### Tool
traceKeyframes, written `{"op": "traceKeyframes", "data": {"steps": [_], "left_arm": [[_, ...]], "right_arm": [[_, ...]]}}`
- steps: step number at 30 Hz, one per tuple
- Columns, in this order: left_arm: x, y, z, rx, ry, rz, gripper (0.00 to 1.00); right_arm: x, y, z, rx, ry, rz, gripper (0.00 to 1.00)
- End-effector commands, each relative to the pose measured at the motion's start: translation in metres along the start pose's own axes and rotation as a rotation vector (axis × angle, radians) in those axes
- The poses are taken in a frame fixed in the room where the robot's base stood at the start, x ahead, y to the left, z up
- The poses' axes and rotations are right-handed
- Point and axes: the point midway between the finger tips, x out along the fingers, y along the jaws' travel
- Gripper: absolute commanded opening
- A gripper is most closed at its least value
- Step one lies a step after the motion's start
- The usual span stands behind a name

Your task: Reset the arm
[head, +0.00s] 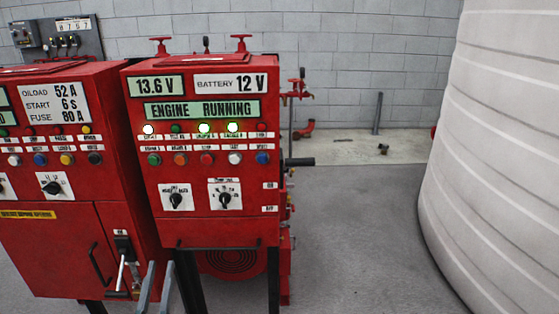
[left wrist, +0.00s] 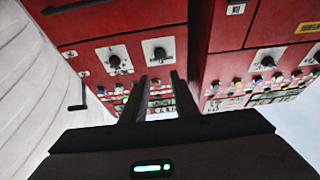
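The fingers of my left gripper (head: 160,268) rise at the bottom of the head view, in front of the gap between two red cabinets. In the left wrist view my left gripper (left wrist: 160,76) has its two fingers apart, with nothing between them. The right red control cabinet (head: 217,166) reads "ENGINE RUNNING", "13.6 V" and "BATTERY 12 V". Three of its lamps are brightly lit. Its two rotary knobs also show upside down in the left wrist view, beyond the fingertips. My right gripper is not in view.
The left red cabinet (head: 60,235) has a door handle and a latch close to my left fingers. A large white ribbed tank (head: 500,150) stands at the right. Red valves and pipes (head: 297,95) sit behind the right cabinet. Grey floor (head: 365,230) is clear between cabinet and tank.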

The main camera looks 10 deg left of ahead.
Motion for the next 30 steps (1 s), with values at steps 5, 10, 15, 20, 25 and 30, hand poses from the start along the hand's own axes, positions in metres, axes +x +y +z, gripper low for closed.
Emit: {"op": "traceKeyframes", "data": {"steps": [5, 10, 15, 20, 25, 30], "left_arm": [[-0.005, 0.007, 0.021, -0.004, -0.044, 0.013, 0.27], [-0.023, 0.025, 0.079, -0.011, -0.167, 0.047, 0.27], [-0.065, 0.054, 0.163, -0.015, -0.355, 0.105, 0.27], [-0.125, 0.083, 0.241, -0.013, -0.550, 0.167, 0.27], [-0.203, 0.108, 0.312, 0.003, -0.752, 0.237, 0.27], [-0.294, 0.126, 0.367, 0.029, -0.950, 0.308, 0.27]], "right_arm": [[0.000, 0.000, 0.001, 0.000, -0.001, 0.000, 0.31], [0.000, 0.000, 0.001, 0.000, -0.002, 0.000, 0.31], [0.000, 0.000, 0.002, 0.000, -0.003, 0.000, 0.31], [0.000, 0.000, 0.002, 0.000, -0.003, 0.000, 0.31], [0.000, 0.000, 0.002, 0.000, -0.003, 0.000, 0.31], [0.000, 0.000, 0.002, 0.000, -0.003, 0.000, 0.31]]}}
